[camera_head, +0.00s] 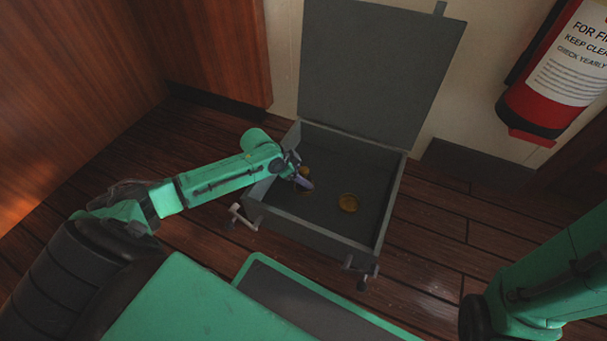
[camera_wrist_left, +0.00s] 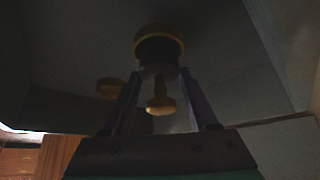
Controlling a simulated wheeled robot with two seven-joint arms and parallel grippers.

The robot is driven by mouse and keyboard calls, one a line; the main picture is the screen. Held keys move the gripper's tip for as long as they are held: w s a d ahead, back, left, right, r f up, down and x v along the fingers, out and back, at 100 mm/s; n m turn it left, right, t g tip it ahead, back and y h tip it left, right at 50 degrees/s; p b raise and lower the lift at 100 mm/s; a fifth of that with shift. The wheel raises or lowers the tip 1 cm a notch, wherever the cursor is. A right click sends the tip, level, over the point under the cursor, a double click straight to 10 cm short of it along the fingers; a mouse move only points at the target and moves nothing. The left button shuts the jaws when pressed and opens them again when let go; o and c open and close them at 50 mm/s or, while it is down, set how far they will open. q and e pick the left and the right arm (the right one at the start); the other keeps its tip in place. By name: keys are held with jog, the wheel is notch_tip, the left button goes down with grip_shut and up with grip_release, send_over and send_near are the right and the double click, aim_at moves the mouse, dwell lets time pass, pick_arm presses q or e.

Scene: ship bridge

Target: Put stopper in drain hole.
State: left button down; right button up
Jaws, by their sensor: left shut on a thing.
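My left gripper (camera_head: 305,183) reaches into an open grey box (camera_head: 326,232) and is shut on the stopper. The stopper's brass part (camera_head: 305,171) shows beside the fingers. In the left wrist view the stopper (camera_wrist_left: 160,42), with a brass disc and a dark band, sits at the tips of my left gripper (camera_wrist_left: 161,78); a small brass knob shows between the fingers. My right gripper is out of view.
The box's lid (camera_head: 378,70) stands open at the back. The box's walls surround the gripper. A red fire extinguisher (camera_head: 558,80) hangs on the wall at right. Another brass piece (camera_wrist_left: 110,88) shows left in the dark wrist view. Wooden floor (camera_head: 440,235) lies clear right of the box.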

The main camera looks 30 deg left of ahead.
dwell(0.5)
pick_arm(q)
jog(key=shift+r+p, duration=0.1)
jog(key=shift+p, duration=0.4)
jog(key=shift+f+b, duration=0.4)
jog(key=shift+f, duration=0.3)
jog(key=shift+c, duration=2.2)
grip_release()
